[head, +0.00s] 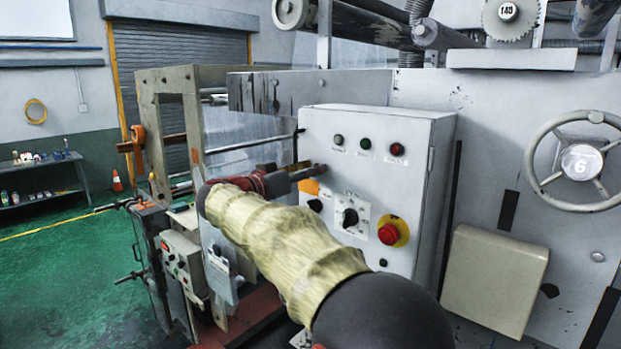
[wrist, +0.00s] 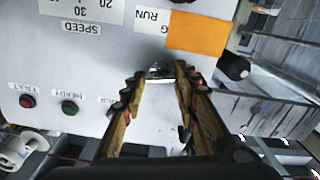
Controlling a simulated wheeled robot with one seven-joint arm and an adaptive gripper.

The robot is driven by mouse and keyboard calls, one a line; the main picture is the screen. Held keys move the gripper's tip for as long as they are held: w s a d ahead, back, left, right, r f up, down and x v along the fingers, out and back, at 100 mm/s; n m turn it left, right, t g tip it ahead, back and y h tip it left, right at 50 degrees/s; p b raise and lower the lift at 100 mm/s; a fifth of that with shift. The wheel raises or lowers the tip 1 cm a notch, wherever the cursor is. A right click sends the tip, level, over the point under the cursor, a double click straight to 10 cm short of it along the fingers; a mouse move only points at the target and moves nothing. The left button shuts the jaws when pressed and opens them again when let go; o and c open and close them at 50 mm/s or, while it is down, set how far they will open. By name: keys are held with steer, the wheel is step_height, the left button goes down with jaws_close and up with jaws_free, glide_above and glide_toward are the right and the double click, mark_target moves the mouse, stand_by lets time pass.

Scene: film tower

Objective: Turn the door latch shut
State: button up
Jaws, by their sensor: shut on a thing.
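The door latch (wrist: 160,71) is a small silvery piece on the face of the grey control box (head: 325,140). In the wrist view it sits between my fingertips, partly covered by them, and its exact turn is hard to tell. My gripper (wrist: 161,76) is shut on it, with a finger on either side. In the head view my gripper (head: 312,172) reaches the left part of the box front, above the orange label (head: 309,187). The latch is hidden there behind the gripper. The box door looks flush.
The box front carries lamps (head: 366,144), a selector knob (head: 349,217) and a red stop button (head: 388,233) on a yellow plate. A black knob (wrist: 233,67) sticks out near the orange label. A handwheel (head: 581,162) stands right. Green floor is open at left.

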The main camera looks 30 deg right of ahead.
steer(key=shift+w+f+n+b, duration=0.1)
steer(key=shift+n+b, duration=0.25)
steer(key=shift+n, duration=3.5)
steer(key=shift+w+f+n+b, duration=0.1)
steer(key=shift+n+b, duration=0.25)
steer(key=shift+n, duration=3.5)
steer(key=o, duration=0.9)
steer(key=shift+a, duration=0.1)
steer(key=shift+c, duration=0.2)
steer(key=v, duration=1.2)
